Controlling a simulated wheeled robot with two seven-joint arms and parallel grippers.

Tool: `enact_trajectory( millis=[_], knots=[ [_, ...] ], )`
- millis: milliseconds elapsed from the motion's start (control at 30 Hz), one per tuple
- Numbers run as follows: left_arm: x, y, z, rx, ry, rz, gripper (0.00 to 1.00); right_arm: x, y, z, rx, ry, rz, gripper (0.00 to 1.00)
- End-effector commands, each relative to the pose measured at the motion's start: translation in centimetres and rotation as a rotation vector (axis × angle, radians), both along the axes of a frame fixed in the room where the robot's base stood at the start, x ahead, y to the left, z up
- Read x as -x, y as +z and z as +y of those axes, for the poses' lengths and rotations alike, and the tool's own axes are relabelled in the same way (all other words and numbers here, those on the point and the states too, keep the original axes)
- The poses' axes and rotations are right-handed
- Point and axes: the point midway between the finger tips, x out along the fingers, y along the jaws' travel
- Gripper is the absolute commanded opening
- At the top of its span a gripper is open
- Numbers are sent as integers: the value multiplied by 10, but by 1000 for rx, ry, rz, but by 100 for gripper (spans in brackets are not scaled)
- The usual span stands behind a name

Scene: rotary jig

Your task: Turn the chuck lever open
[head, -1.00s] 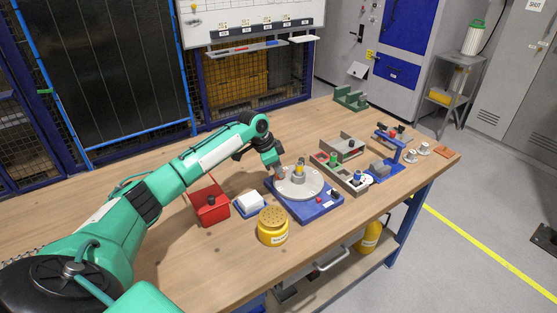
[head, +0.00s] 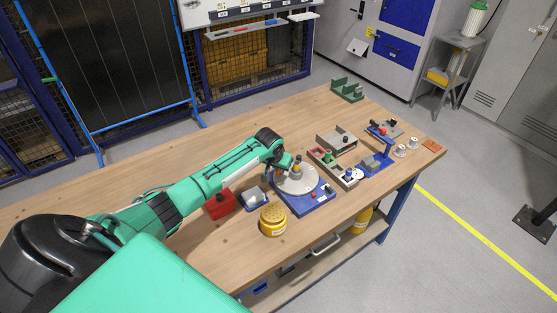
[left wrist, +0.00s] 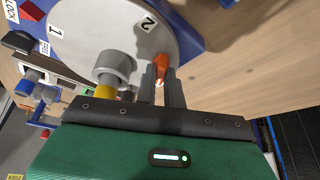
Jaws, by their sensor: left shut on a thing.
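The rotary jig is a blue base (head: 312,205) with a round grey disc (head: 304,182), on the bench in the head view. In the left wrist view the disc (left wrist: 95,25) carries the numbers 1 and 2. A grey round chuck (left wrist: 115,66) with a yellow part below it stands at the disc's edge in that view. My left gripper (left wrist: 160,82) is shut on the orange chuck lever end (left wrist: 161,66), just beside the chuck. In the head view my left gripper (head: 281,173) is at the disc's left side, where the lever is hidden. My right gripper is not in view.
A grey-green fixture (head: 332,166) and a blue stand (head: 376,162) are to the right. The bench's left part is clear.

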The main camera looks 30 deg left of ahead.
Motion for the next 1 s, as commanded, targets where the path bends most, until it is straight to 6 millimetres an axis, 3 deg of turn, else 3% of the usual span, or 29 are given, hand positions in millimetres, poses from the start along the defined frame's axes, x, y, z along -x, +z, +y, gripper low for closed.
enact_trajectory(
  millis=[33,333,1000],
  knots=[
    [-1,6,-1,2,34,-1,0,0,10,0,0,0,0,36],
    [-1,3,-1,1,203,-1,0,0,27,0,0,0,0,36],
    [-1,1,-1,0,273,-2,0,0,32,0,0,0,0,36]
  ],
)
